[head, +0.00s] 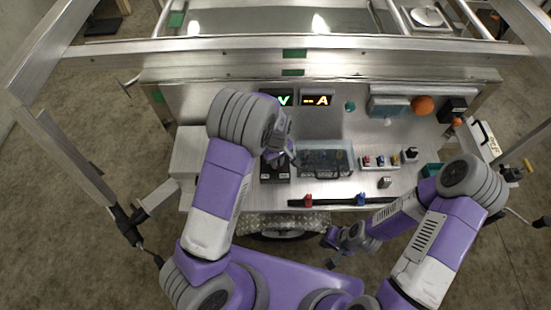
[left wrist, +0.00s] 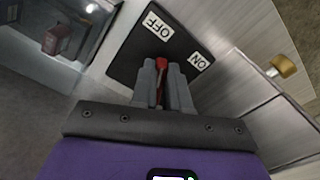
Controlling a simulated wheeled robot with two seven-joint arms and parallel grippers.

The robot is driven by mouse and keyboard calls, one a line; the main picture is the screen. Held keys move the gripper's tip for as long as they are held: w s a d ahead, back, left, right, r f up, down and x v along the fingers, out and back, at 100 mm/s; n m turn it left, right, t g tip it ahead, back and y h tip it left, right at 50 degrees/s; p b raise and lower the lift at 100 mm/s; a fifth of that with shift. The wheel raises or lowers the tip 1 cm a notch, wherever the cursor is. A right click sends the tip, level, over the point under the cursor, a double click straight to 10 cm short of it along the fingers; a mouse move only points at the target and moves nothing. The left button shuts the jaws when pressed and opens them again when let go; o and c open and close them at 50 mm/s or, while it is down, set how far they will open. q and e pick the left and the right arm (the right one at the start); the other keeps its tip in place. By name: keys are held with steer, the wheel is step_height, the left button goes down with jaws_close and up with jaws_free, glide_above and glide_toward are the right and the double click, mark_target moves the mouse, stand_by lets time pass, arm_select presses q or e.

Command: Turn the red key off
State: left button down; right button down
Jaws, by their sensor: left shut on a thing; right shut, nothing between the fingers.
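The red key (left wrist: 161,64) shows in the left wrist view between the fingers of my left gripper (left wrist: 163,72). The gripper is shut on it. The key stands at a black plate (left wrist: 128,56) with a white OFF label (left wrist: 157,25) and a white ON label (left wrist: 200,62). The fingers hide part of the key, and I cannot tell which label it is turned to. In the head view my left gripper (head: 287,154) is over the panel, and the key is hidden there. My right gripper (head: 334,238) is shut and empty, low in front of the panel.
A clear-covered box (head: 326,162) stands right of the left gripper. Small coloured switches (head: 380,161) and an orange knob (head: 422,105) are further right. Lit displays (head: 317,100) sit behind. A dark rail (head: 335,202) runs along the front edge. A brass-coloured knob (left wrist: 285,66) shows in the left wrist view.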

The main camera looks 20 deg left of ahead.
arm_select(q)
steer(key=shift+w+d+n+p, duration=0.15)
steer(key=shift+n+p, duration=0.6)
steer(key=shift+n, duration=0.85)
steer(key=shift+w, duration=0.1)
steer(key=c, duration=1.1)
jaws_free()
step_height(320, 180, up, 8)
steer(key=shift+f+p, duration=0.2)
steer(key=shift+p, duration=0.75)
